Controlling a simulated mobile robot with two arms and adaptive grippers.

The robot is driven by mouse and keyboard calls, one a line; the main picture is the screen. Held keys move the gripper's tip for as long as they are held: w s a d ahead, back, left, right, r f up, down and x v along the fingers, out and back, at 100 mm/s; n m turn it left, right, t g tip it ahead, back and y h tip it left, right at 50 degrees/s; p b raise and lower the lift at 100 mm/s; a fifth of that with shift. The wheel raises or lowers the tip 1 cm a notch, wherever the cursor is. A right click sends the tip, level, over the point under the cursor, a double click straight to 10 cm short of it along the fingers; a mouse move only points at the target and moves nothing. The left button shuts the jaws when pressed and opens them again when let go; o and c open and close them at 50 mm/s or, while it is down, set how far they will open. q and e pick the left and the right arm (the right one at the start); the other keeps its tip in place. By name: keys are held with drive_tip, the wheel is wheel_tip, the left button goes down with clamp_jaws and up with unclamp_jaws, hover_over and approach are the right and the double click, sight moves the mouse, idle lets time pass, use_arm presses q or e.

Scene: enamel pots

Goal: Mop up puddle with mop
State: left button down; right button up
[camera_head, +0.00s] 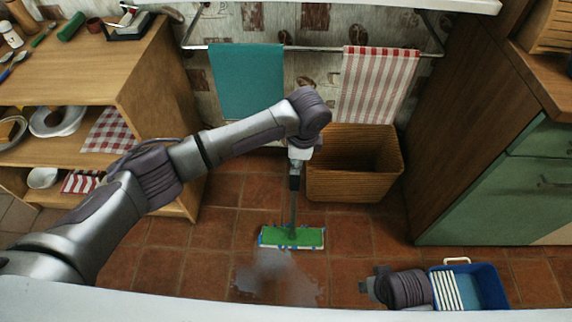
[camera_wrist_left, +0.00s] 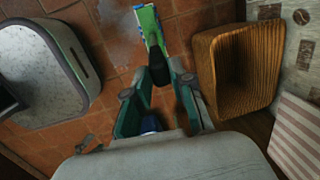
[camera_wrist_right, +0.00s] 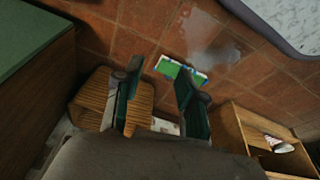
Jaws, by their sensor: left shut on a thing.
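The mop has a flat green head (camera_head: 291,237) with white and blue edges, resting on the tiled floor, and a thin upright handle (camera_head: 293,205). My left gripper (camera_head: 296,172) is shut on the upper handle; the dark grip shows between its fingers in the left wrist view (camera_wrist_left: 158,85). The puddle (camera_head: 272,280) is a pale wet patch on the tiles just in front of the mop head, on the near side. It also shows in the right wrist view (camera_wrist_right: 203,33). My right gripper (camera_wrist_right: 154,92) is open and empty, its fingers wide apart.
A blue bucket (camera_head: 487,288) with a white slatted wringer stands at the lower right, close to my right arm. A wicker basket (camera_head: 352,185) stands by the wall, right of the mop. A wooden shelf (camera_head: 150,85) is at left, a green cabinet (camera_head: 500,195) at right.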

use_arm(q)
drive_tip(key=shift+d, duration=0.3)
drive_tip(key=shift+f+b, duration=0.15)
drive_tip(key=shift+b, duration=0.2)
wheel_tip(320, 180, down, 2)
drive_tip(key=b, duration=0.3)
drive_tip(key=shift+f, duration=0.1)
use_arm(e)
drive_tip(key=w+v, duration=0.1)
drive_tip(key=v, duration=0.8)
use_arm(q)
drive_tip(key=shift+f+b, duration=0.8)
drive_tip(key=shift+b, duration=0.15)
drive_tip(key=shift+f, duration=0.1)
use_arm(e)
drive_tip(key=w+a+t+y, duration=0.1)
drive_tip(key=w+t, duration=0.3)
drive_tip(key=w, duration=0.3)
drive_tip(key=shift+a+r, duration=0.35)
drive_tip(key=shift+r, duration=0.05)
drive_tip(key=shift+w, duration=0.1)
